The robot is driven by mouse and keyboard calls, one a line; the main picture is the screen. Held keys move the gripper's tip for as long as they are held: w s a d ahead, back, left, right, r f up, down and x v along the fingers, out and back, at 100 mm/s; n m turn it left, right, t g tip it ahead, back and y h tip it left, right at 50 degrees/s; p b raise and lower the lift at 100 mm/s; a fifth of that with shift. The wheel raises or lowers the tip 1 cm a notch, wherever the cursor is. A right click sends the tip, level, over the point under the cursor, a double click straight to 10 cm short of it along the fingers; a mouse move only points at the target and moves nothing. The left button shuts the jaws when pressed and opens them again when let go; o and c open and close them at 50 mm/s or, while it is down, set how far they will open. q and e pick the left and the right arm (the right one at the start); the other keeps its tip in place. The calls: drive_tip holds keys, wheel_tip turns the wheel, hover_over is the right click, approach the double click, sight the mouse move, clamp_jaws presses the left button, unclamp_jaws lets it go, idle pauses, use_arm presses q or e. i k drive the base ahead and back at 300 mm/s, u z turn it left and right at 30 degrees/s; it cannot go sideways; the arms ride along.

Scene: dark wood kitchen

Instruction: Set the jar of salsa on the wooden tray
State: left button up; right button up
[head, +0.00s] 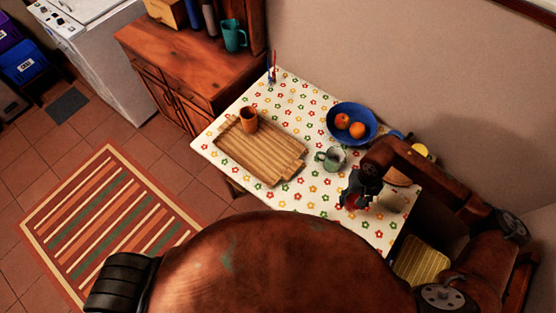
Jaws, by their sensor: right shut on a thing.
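The wooden tray (255,158) lies on the flowered tablecloth, left of the table's middle, with a brown cup (248,120) standing at its upper left corner. My right gripper (356,195) is over the right part of the table, shut on a small red thing (354,203), which looks like the jar of salsa. The gripper hides most of the jar, and I cannot tell whether it touches the table. The gripper is right of the tray and apart from it. My left gripper is not in view.
A green mug (331,159) stands between the tray and my right gripper. Behind it is a blue bowl (363,124) with orange fruit. A pale jar (393,199) stands right of the gripper. Most of the tray's surface is bare.

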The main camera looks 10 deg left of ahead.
sight(271, 158)
drive_tip(key=k, duration=0.1)
drive_tip(key=u, duration=2.15)
drive_tip(key=i, duration=2.65)
drive_tip(key=z, duration=3.4)
drive_tip(key=i, duration=0.45)
drive_tip(key=u, duration=0.15)
